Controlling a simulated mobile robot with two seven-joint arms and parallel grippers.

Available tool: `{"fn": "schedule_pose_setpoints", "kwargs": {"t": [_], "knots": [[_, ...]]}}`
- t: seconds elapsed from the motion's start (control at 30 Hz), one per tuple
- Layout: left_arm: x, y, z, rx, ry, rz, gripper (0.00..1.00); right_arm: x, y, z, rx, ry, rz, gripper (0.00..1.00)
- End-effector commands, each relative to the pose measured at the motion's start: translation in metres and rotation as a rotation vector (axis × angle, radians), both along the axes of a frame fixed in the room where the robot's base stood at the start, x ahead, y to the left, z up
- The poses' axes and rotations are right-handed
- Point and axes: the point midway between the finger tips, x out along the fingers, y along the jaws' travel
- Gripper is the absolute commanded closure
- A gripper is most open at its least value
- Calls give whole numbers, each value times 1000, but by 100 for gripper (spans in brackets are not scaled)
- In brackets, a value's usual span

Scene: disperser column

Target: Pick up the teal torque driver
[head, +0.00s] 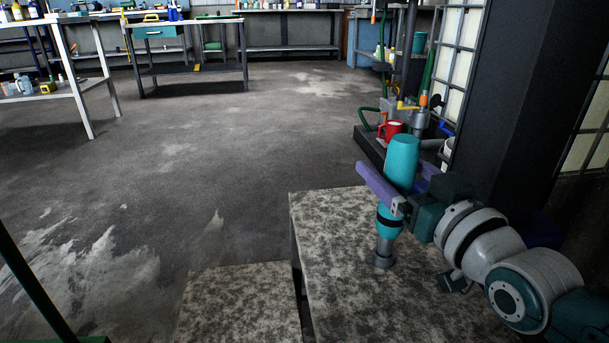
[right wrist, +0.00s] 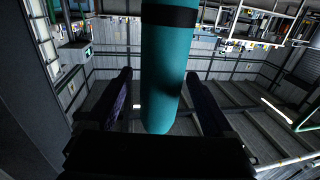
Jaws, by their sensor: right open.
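The teal torque driver (head: 402,160) stands upright on a speckled grey bench top (head: 340,235), with its wide teal end up and a grey tip at the bottom. It also shows in the right wrist view (right wrist: 166,75), with a black band. My right gripper (head: 396,172) comes in from the right with its purple fingers open. One finger passes in front of the driver and hides part of its middle; the other is behind it. In the right wrist view the driver lies between the two fingers, with gaps showing at both sides. My left gripper is not in view.
A red mug (head: 390,130) and a stand with orange parts (head: 422,115) are behind the driver. A dark pillar (head: 515,100) rises at the right. A lower speckled surface (head: 240,305) adjoins the bench. Open floor (head: 180,190) lies left, with workbenches (head: 190,75) farther back.

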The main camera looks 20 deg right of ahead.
Motion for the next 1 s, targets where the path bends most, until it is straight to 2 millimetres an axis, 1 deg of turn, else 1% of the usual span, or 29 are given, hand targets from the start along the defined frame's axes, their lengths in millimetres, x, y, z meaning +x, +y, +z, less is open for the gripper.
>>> {"fn": "schedule_pose_setpoints", "kwargs": {"t": [0.03, 0.13, 0.37, 0.4, 1.0], "knots": [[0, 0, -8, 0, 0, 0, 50, 8, 0, -4, 0, -1, 1, 13], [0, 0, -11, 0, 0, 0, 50, 17, -1, -2, 0, 0, 1, 13], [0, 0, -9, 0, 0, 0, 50, 18, -1, 0, 0, 2, 1, 13], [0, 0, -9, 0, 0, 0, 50, 18, -1, 0, 0, 2, 1, 16], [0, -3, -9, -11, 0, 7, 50, 18, -1, 0, 1, 2, 1, 83]]}}
